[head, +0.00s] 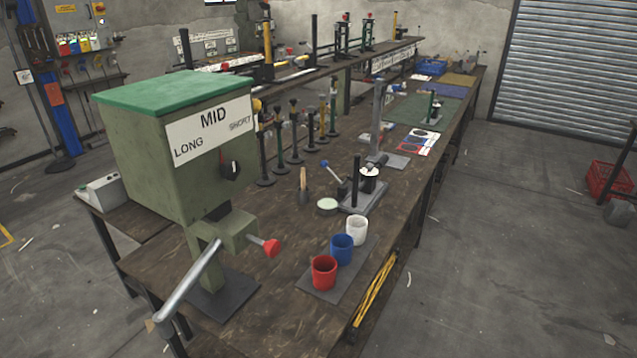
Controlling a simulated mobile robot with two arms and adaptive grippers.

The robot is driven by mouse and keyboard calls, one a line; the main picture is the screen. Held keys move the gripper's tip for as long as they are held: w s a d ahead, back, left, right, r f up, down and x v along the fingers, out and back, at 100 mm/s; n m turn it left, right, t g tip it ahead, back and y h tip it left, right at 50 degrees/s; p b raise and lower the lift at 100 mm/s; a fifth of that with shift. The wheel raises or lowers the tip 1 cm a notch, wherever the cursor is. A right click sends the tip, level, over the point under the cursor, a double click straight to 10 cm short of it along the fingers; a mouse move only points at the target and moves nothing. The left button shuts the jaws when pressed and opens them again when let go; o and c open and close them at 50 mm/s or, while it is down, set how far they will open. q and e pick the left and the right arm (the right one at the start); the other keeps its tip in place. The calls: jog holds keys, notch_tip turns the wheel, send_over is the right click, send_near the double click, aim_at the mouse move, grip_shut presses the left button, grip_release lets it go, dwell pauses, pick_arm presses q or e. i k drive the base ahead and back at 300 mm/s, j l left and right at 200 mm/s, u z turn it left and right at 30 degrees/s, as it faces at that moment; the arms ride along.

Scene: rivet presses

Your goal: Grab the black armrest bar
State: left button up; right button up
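I cannot pick out for certain a black armrest bar. A thin black upright post (355,182) stands on a small bench press with a blue-knobbed lever, mid-bench. Another black upright (314,38) stands on the raised shelf behind. Neither of my grippers is in view, so nothing shows in their hold.
A large green press box (190,150) marked LONG, MID and SHORT stands at front left, with a red-knobbed lever and a grey bar jutting forward. Red (324,272), blue (341,249) and white (357,230) cups stand on a dark mat. The floor at right is mostly clear.

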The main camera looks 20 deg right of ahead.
aim_at(364, 194)
jog(key=i+l+u, duration=0.15)
jog(key=l+u, duration=0.45)
jog(key=l, duration=0.25)
jog(key=i+l+u, duration=0.1)
jog(key=l+u, duration=0.2)
jog(key=l, duration=0.15)
